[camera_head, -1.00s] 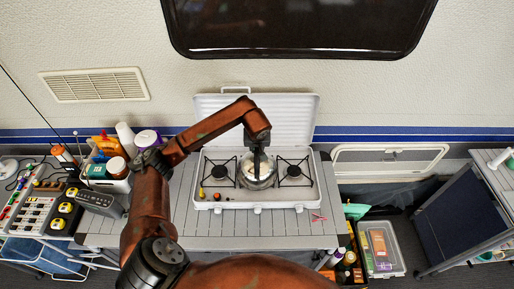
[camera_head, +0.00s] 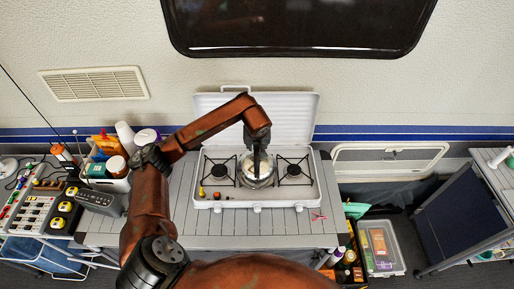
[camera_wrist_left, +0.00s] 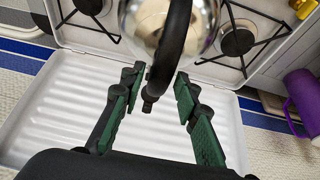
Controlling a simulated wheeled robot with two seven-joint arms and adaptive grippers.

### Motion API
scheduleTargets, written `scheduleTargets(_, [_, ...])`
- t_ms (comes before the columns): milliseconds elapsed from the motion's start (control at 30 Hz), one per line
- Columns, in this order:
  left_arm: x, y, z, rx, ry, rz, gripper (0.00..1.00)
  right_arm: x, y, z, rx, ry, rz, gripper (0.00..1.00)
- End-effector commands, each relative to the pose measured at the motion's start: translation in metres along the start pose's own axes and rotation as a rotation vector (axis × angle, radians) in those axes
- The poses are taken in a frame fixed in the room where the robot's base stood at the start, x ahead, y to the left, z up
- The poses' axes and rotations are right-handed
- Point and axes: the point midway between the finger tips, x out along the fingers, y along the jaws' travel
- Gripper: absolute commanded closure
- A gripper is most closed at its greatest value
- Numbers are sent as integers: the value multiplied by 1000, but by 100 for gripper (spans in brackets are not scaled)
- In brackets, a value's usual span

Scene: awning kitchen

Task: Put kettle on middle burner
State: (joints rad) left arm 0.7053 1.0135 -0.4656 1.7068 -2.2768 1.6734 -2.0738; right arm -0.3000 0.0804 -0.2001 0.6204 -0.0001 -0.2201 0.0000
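The kettle (camera_head: 258,179) is shiny metal with a black handle and sits at the middle of the white camping stove (camera_head: 250,203), between the left burner (camera_head: 220,171) and the right burner (camera_head: 294,171). Its underside and the middle burner are hidden from above. My left gripper (camera_head: 257,152) is above the kettle, at its handle. In the left wrist view the gripper (camera_wrist_left: 158,92) is open, with the kettle's black handle (camera_wrist_left: 170,50) between its green-padded fingers and a gap on each side. The kettle's body (camera_wrist_left: 150,17) shows at the top. My right gripper is not in view.
The stove's raised white lid (camera_head: 292,110) stands behind the kettle. Bottles and cups (camera_head: 118,165) crowd the left of the slatted table (camera_head: 190,227). A small red-and-yellow item (camera_head: 217,196) is at the stove's front left. The table's front strip is mostly clear.

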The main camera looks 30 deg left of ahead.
Motion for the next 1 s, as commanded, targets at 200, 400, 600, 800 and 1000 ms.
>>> scheduleTargets(200, [-43, 0, -1, 2, 6, -1, 71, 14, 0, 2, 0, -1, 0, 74])
scheduleTargets(400, [-83, 0, 0, 0, 5, 0, 71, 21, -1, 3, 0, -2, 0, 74])
scheduleTargets(600, [-105, 0, 0, 0, 2, -1, 71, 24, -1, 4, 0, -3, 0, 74])
scheduleTargets(800, [-110, 0, 1, 0, -1, -2, 71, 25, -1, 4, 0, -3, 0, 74])
scheduleTargets(1000, [-109, 0, 1, 0, 0, -2, 71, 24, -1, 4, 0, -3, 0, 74])
